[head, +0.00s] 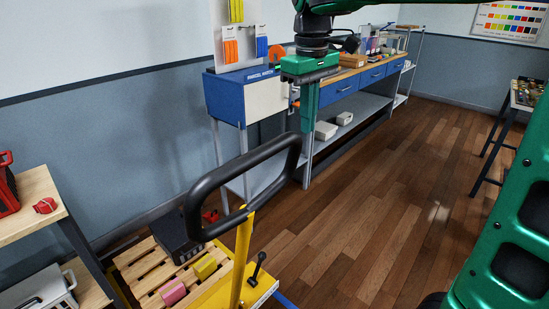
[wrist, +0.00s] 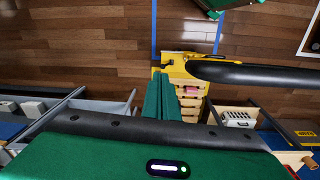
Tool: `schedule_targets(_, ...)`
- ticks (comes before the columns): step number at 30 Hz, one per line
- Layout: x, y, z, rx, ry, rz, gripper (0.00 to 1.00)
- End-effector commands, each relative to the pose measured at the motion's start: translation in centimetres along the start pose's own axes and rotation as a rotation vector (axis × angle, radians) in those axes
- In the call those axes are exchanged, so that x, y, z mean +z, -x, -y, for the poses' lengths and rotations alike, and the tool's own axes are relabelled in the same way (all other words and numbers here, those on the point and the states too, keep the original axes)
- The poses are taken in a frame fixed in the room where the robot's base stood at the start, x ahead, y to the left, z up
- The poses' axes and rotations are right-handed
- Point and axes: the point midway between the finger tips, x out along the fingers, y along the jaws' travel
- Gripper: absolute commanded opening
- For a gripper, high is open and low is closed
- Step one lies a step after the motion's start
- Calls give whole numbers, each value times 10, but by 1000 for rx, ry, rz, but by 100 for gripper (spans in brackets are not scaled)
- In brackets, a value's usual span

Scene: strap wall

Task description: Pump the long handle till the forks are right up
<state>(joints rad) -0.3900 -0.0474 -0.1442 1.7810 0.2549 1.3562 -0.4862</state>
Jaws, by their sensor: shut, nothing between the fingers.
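The long handle (head: 243,185) is a black loop on a yellow shaft, rising from a yellow pallet truck (head: 262,283) at the bottom centre of the head view. The shaft leans up and to the right. My gripper (head: 307,128), green, points down just above and right of the loop's upper end; it is shut and empty. In the wrist view its fingers (wrist: 165,98) are together, and the black handle bar (wrist: 250,74) lies to their right, seemingly apart. The forks are hidden under the wooden pallet (head: 135,258), so their height cannot be told.
The pallet bears a dark box (head: 177,238), a yellow block (head: 205,266) and a pink roll (head: 172,292). A small black lever (head: 257,268) stands on the truck. A blue workbench (head: 240,95) is behind, a wooden shelf (head: 32,205) at left.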

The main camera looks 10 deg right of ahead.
Motion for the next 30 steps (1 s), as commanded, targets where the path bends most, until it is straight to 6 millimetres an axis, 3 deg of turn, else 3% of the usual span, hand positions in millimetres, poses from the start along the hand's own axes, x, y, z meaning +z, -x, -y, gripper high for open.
schedule_targets(1,-24,8,20,1,75,-4,0)
schedule_targets(3,-44,17,42,-1,154,-8,0)
schedule_targets(9,-57,28,83,-14,265,0,0)
schedule_targets(14,-57,16,88,-14,276,5,0)
schedule_targets(27,-56,-63,88,-15,273,7,0)
schedule_targets(30,-49,-73,86,-14,271,3,0)
